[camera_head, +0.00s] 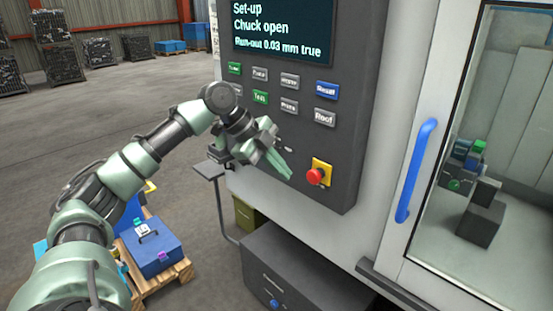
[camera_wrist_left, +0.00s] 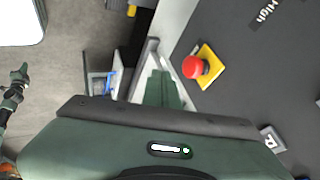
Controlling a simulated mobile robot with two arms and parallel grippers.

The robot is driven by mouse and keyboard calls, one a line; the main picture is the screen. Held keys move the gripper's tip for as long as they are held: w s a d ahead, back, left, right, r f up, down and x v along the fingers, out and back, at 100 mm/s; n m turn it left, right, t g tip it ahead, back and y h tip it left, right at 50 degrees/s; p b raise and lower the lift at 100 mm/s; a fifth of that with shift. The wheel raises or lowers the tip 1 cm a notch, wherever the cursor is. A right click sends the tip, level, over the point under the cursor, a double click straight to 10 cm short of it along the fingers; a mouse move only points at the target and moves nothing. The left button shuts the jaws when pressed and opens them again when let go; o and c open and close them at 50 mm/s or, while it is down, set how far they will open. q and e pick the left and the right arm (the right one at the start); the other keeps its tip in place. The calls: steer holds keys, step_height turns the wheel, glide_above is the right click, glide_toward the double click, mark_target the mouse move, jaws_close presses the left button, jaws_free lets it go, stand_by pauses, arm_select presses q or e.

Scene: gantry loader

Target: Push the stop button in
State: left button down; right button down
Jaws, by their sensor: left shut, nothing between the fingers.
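The stop button (camera_head: 314,177) is a red mushroom knob on a yellow square plate (camera_head: 323,168), low on the dark control panel (camera_head: 345,130). The button also shows in the left wrist view (camera_wrist_left: 193,67), right of the fingers. My left gripper (camera_head: 288,176) is shut and empty, just left of the button in the head view, with a small gap between them. In the left wrist view its green fingers (camera_wrist_left: 163,88) are together and apart from the red knob.
Several green, grey and blue panel keys (camera_head: 289,81) sit above the button, under a dark screen (camera_head: 282,30). A blue door handle (camera_head: 416,170) stands to the right. A grey cabinet (camera_head: 290,275) is below, and a blue box (camera_head: 152,247) rests on a pallet at lower left.

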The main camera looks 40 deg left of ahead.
mark_target(316, 176)
arm_select(q)
steer(key=w+d+f+p, duration=0.2)
steer(key=w+f+p, duration=0.1)
steer(key=w, duration=0.3)
steer(key=shift+w+f, duration=0.15)
steer(key=shift+f, duration=0.4)
steer(key=shift+d, duration=0.1)
